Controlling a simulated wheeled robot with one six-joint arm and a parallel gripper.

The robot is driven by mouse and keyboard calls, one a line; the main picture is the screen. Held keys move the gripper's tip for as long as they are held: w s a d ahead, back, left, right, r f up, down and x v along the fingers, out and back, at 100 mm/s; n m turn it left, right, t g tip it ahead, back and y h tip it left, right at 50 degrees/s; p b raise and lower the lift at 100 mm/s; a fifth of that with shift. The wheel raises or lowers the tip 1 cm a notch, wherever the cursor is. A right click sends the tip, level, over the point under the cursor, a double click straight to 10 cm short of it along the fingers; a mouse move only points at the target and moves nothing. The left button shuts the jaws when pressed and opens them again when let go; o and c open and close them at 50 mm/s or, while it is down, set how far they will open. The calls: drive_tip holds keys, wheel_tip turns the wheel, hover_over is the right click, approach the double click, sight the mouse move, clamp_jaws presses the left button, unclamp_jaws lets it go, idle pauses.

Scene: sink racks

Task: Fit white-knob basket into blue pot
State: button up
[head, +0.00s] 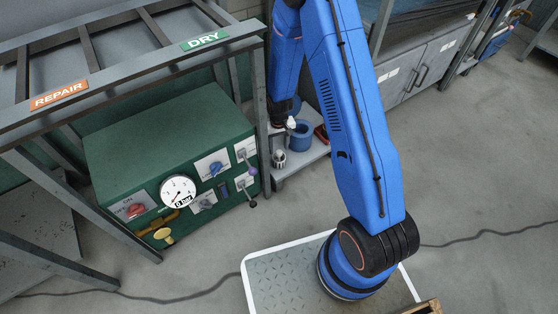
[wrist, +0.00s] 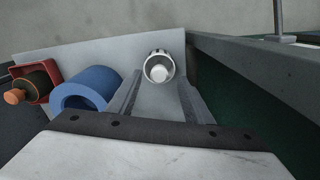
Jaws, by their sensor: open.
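The white-knob basket (wrist: 160,69) is a small metallic cup with a pale round knob, on the light shelf. It also shows in the head view (head: 279,158), in front of the blue pot. My gripper (wrist: 158,82) is open and empty, its two fingers pointing toward the basket, which appears between and just beyond their tips. I cannot tell the exact gap. The blue pot (wrist: 98,82) stands left of the left finger, its opening partly visible and its lower part hidden by my gripper body. In the head view the pot (head: 301,137) is just beyond the basket.
A red tray (wrist: 49,73) with an orange-knobbed dark item (wrist: 19,96) lies left of the pot. A grey frame beam (wrist: 245,65) runs close on the right. The green panel box (head: 160,145) with gauge and levers stands left of the shelf.

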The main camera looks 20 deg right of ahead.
sight(279, 152)
wheel_tip(279, 152, down, 4)
drive_tip(key=shift+s+f, duration=0.1)
clamp_jaws()
idle(0.4)
